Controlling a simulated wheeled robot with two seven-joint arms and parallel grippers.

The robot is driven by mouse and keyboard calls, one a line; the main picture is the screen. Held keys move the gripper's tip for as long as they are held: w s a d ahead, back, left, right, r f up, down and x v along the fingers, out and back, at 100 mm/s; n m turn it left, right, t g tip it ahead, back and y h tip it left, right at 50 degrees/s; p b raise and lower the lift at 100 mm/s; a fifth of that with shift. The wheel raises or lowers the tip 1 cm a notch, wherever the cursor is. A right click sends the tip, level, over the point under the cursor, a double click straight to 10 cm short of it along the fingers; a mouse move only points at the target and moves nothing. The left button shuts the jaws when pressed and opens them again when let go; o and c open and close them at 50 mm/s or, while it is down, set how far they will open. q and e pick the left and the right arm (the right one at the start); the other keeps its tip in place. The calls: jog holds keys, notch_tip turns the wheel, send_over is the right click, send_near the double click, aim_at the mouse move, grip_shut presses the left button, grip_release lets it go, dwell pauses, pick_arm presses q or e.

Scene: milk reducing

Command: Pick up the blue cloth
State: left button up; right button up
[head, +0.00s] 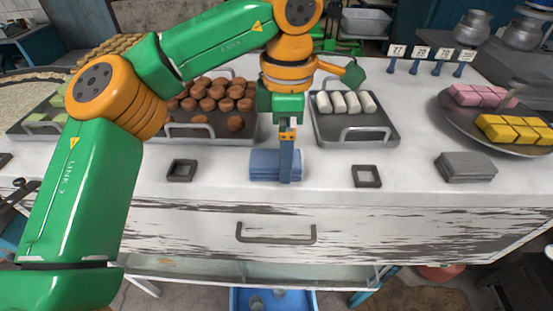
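The blue cloth (263,165) lies folded on the white counter, near its front edge at the middle. My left arm comes in from the left and bends down over the counter. My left gripper (287,180) points straight down at the right part of the cloth and covers some of it. Its fingers line up in this view, so I cannot tell whether they are open or shut, or whether they touch the cloth. My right gripper is not in view.
Square dark frames (181,170) and (367,176) flank the cloth. A grey folded cloth (466,167) lies to the right. Behind are a tray of brown balls (250,135), a tray of white rolls (390,133) and a plate of sweets (450,116).

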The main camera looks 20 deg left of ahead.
pick_arm(q)
jog(key=shift+a+f, duration=0.1)
jog(key=shift+f, duration=0.55)
jog(key=shift+w+f, duration=0.25)
jog(key=shift+f, duration=0.1)
jog(key=shift+w+f, duration=0.1)
jog(key=shift+w, duration=0.2)
jog(key=shift+c, duration=0.2)
jog(key=shift+s, duration=0.25)
jog(key=c, duration=1.1)
jog(key=shift+c, duration=1.2)
jog(key=shift+w, duration=0.1)
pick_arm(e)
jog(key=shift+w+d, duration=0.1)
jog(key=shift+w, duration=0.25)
